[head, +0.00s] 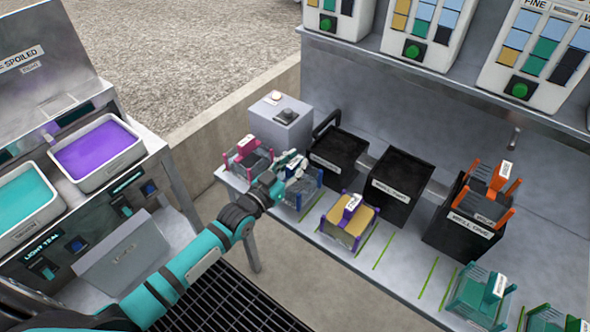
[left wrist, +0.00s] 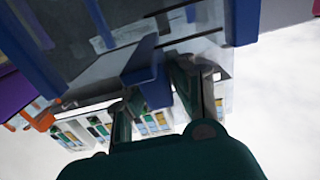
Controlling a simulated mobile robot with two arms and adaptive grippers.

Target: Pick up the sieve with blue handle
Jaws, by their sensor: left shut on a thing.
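The sieve with blue handle (head: 304,190) is at the left part of the grey workbench, between the pink-handled sieve (head: 248,158) and the purple-handled sieve (head: 347,222). My left gripper (head: 291,166) reaches it from the front left and is shut on its blue handle. In the left wrist view the blue handle (left wrist: 146,76) is between the fingers of my left gripper (left wrist: 160,90), and the sieve's blue frame (left wrist: 70,48) fills the upper left. The gripper hides part of the handle in the head view. I cannot tell whether the sieve touches the bench. My right gripper is out of view.
Black bins (head: 337,158) stand behind the sieves. An orange-handled sieve (head: 488,195) sits over the right bin; green ones (head: 482,296) are at front right. A grey box (head: 280,121) stands at the bench's left end. Purple (head: 97,152) and teal tubs are on the left cart.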

